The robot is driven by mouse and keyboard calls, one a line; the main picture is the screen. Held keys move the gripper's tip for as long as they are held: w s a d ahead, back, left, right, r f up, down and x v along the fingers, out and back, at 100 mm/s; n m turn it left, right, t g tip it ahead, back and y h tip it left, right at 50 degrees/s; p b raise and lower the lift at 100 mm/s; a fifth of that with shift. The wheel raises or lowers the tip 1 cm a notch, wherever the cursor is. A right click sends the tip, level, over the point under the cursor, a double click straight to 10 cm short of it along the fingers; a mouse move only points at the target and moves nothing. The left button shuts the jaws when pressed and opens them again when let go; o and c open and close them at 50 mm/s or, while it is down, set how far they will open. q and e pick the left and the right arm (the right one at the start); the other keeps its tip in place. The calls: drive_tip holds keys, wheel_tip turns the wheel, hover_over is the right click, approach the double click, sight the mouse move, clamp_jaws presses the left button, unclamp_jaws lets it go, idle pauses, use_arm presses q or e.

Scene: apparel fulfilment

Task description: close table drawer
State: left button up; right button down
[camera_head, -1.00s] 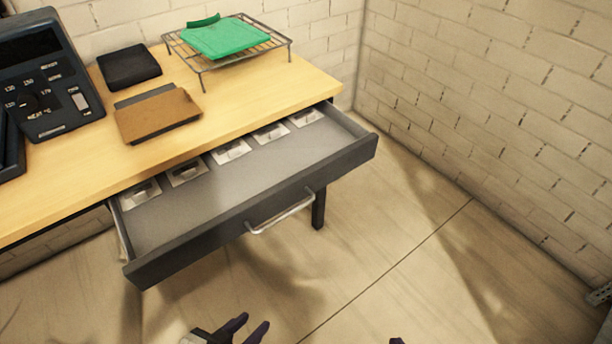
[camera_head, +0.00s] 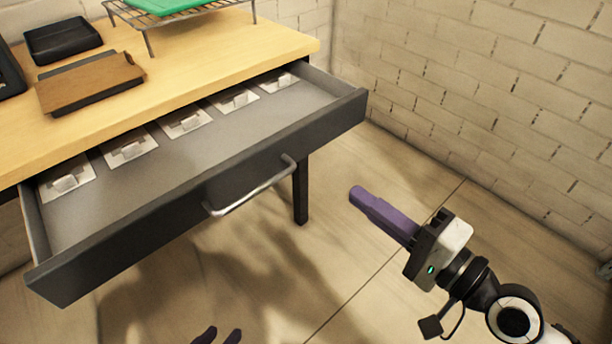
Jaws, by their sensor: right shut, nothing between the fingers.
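The table drawer (camera_head: 130,235) is dark grey and stands pulled out from under the wooden table top (camera_head: 205,75). Its silver bar handle (camera_head: 250,190) is on the front panel. My right gripper (camera_head: 357,194) is shut and empty. Its purple fingers point up and left, to the right of the drawer handle and apart from the drawer in the picture.
Several white holders (camera_head: 130,148) line the back of the drawer. A brown folded item (camera_head: 92,82), a black item (camera_head: 62,40) and a wire rack (camera_head: 190,17) with green cloth are on the table. A brick wall (camera_head: 480,90) stands at the right. The floor before the drawer is clear.

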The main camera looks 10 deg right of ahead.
sight(293, 146)
drive_tip(key=x, duration=1.4)
drive_tip(key=shift+r, duration=0.4)
drive_tip(key=shift+w, duration=0.1)
